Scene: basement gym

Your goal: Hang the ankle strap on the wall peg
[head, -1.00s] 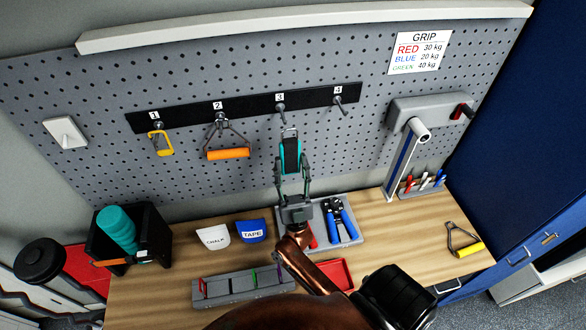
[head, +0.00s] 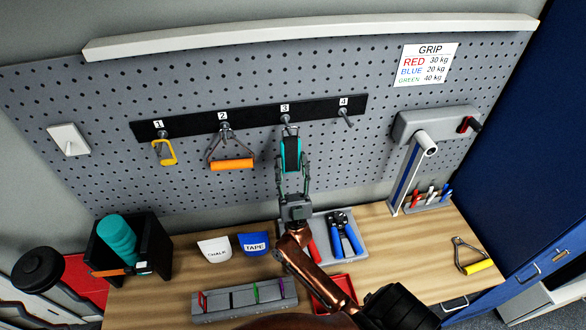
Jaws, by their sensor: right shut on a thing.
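My right gripper (head: 293,184) is raised in front of the pegboard, shut on the teal and black ankle strap (head: 291,153). The strap stands upright above the fingers. Its top is at peg 3 (head: 286,119) in the picture, and I cannot tell whether its ring is around the peg or only in front of it. The black peg rail (head: 256,121) has numbered pegs. A yellow carabiner (head: 166,152) hangs on peg 1 and an orange-handled grip (head: 232,164) on peg 2. Peg 4 (head: 345,113) is bare. My left gripper is out of view.
A grey bracket (head: 425,124) juts out at right.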

